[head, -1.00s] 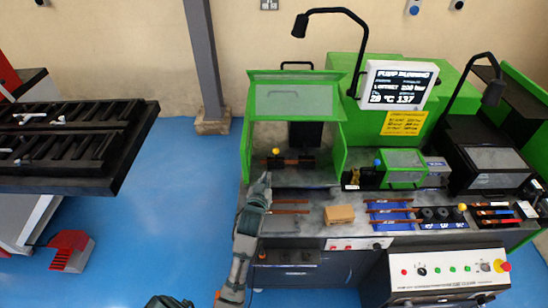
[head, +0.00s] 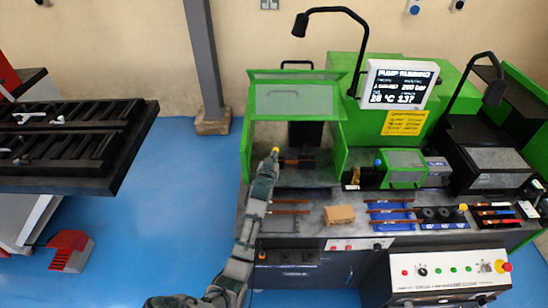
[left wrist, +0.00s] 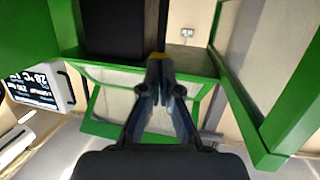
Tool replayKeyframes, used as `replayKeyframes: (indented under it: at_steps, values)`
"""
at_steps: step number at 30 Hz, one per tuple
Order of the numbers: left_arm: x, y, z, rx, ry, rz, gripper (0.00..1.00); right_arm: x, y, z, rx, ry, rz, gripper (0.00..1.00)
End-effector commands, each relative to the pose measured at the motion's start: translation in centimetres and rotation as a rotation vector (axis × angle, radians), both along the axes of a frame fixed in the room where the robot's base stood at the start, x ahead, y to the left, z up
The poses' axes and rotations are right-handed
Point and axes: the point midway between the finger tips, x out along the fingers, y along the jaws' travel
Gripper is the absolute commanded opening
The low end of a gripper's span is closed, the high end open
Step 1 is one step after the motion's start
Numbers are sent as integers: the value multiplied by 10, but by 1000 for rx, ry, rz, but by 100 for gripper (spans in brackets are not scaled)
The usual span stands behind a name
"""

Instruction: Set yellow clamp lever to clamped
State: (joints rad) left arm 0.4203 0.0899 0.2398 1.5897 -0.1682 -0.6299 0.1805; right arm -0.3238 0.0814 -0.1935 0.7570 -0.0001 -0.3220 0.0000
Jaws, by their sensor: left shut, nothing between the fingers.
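The yellow knob of the clamp lever (head: 275,149) shows right at the tip of my left gripper (head: 273,156), inside the open green guarded bay of the bender. The gripper is shut with nothing held. In the left wrist view its closed fingertips (left wrist: 157,66) sit just in front of a yellow strip (left wrist: 160,56), likely the knob. I cannot tell whether they touch it. The lever's shaft is hidden behind the gripper. The dark clamp block (head: 304,162) lies just right of it. My right gripper is not in view.
A green-framed guard (head: 296,98) stands raised above the bay, with green side walls around it. Copper bars (head: 290,206) and a tan block (head: 339,214) lie on the bench in front. A lamp and a monitor (head: 400,84) stand to the right.

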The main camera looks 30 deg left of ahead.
Motion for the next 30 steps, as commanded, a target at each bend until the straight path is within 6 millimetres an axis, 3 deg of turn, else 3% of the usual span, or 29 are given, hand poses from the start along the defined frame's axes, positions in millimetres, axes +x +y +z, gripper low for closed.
replayKeyframes:
  at_steps: [10, 16, 22, 30]
  values:
    - [0, 0, 1, -2, 3, 0, 0, -4, 0, 2, 0, 3, 0, 40]
    - [4, 3, 8, -24, 38, 1, 0, 0, -6, 16, -5, -9, 5, 40]
    - [13, 8, 17, -84, 136, 1, 0, -19, -9, 50, -6, -2, 6, 40]
    - [33, 20, 19, -211, 344, 1, 0, -18, -8, 103, -4, -6, 6, 40]
